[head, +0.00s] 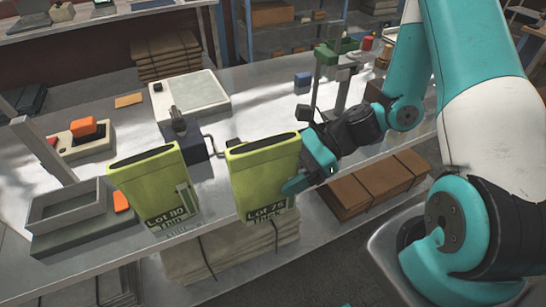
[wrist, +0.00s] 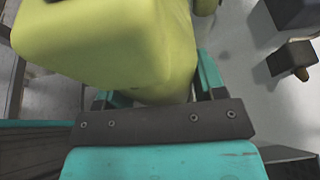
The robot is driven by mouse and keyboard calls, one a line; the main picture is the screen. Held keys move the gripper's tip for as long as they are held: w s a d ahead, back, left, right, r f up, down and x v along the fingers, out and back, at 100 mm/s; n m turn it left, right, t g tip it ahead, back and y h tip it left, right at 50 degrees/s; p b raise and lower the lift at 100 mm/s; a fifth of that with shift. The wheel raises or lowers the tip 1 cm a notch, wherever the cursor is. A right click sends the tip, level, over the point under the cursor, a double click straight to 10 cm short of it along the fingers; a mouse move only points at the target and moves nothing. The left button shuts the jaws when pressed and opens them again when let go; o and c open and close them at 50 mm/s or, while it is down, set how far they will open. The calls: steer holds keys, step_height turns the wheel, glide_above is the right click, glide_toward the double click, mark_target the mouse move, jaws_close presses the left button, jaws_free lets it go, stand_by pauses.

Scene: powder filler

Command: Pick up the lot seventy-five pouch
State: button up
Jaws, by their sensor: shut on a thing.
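The lot seventy-five pouch (head: 264,175) is yellow-green with a dark top opening and a label reading "Lot 75" near its bottom. It is upright near the front edge of the metal bench. My gripper (head: 296,184) is shut on its right side. In the wrist view the pouch (wrist: 125,45) fills the space between the teal fingers of my gripper (wrist: 155,92). I cannot tell whether its bottom touches the bench. A similar pouch labelled "Lot 80" (head: 155,185) stands to its left, apart from it.
A dark device with a crank (head: 183,140) stands behind the pouches. A pale flat scale (head: 190,95) is farther back. A grey tray (head: 65,205) is at the left. A green-topped stand (head: 335,60) is behind my arm. Bundled brown stock (head: 375,183) lies below the bench.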

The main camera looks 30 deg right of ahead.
steer(key=s+p, duration=0.8)
steer(key=p, duration=0.1)
steer(key=shift+r, duration=0.15)
steer(key=shift+s+d, duration=0.1)
